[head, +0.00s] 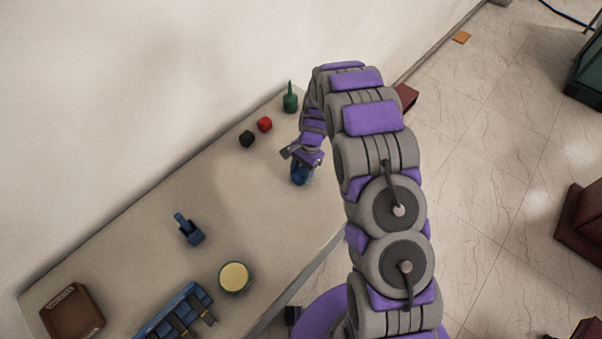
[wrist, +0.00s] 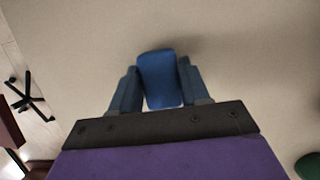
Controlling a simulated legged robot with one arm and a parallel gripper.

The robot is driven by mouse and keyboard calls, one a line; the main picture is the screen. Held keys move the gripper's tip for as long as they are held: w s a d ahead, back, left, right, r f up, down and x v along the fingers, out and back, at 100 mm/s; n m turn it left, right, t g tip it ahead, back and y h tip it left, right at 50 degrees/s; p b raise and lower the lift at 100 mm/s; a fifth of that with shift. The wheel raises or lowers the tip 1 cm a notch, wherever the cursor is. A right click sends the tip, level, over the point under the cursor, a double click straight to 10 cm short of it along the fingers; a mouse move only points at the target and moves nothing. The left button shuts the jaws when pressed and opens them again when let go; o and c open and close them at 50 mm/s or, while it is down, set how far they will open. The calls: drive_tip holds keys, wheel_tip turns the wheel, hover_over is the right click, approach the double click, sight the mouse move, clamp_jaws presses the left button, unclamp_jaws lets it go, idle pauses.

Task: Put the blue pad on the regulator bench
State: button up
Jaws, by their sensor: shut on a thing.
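The blue pad (wrist: 161,77) is a rounded blue block between my two fingers in the wrist view. My gripper (wrist: 156,90) is shut on it, with one finger along each side. In the head view my gripper (head: 300,172) is over the right part of a long beige bench, near its right edge, and the pad is a small blue patch (head: 299,177) at its tip. I cannot tell whether the pad touches the bench top (head: 250,205). I cannot tell from a label whether this is the regulator bench.
On the bench are a green bottle (head: 290,101), a red block (head: 265,125), a black block (head: 247,139), a blue tool-like piece (head: 188,229), a round yellow-topped tin (head: 234,277), a blue rack (head: 178,314) and a brown tray (head: 72,312). The bench's middle is clear. A wall runs behind.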

drive_tip(key=shift+a+f, duration=0.1)
drive_tip(key=shift+f, duration=0.4)
drive_tip(key=shift+a+r, duration=0.1)
drive_tip(key=o, duration=0.9)
drive_tip(key=shift+o, duration=0.2)
